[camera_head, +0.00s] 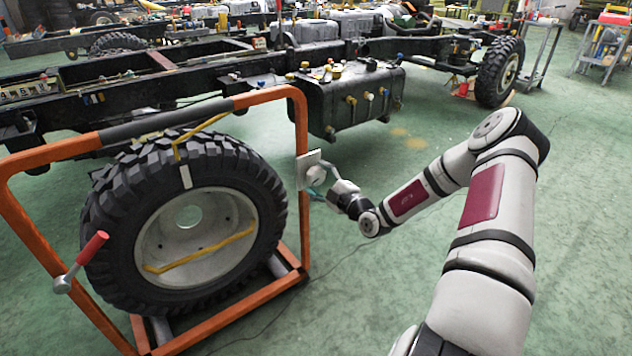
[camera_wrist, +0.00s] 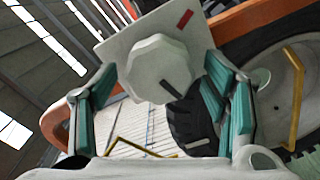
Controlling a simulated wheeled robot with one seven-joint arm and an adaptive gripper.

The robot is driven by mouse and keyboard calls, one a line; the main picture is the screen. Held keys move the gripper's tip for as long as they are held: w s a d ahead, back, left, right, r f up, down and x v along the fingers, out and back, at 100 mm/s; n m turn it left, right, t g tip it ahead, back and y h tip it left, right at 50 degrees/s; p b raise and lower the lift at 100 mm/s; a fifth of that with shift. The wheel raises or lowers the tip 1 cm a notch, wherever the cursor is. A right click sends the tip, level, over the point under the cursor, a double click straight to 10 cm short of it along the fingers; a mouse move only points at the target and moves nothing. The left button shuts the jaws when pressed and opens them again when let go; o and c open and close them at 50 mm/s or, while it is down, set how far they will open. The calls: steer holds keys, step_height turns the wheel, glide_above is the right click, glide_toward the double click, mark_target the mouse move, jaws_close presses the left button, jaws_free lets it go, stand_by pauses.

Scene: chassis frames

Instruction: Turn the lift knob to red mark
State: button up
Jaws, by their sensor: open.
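The lift knob (camera_wrist: 158,66) is a pale, many-sided knob on a light square plate (camera_wrist: 113,47). In the head view the plate (camera_head: 306,160) is fixed to the right post of an orange frame, and the knob (camera_head: 315,176) is partly hidden by my gripper. The red mark (camera_wrist: 185,19) is on the plate, up and right of the knob. A dark line (camera_wrist: 171,90) on the knob points to its lower right, away from the red mark. My gripper (camera_head: 321,187) is open, its teal fingers on either side of the knob in the wrist view (camera_wrist: 159,72); contact cannot be told.
The orange frame (camera_head: 301,130) holds a large tyre (camera_head: 105,210). A red-handled lever (camera_head: 92,248) sticks out at its left. A black vehicle chassis (camera_head: 190,76) stands behind. The green floor (camera_head: 350,300) right of the frame is clear, apart from a thin cable.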

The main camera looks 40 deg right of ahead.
steer(key=shift+w, duration=0.65)
steer(key=c, duration=1.2)
steer(key=shift+o, duration=0.2)
steer(key=shift+r+n+p, duration=0.1)
steer(key=shift+n+p, duration=0.2)
steer(key=shift+p, duration=0.05)
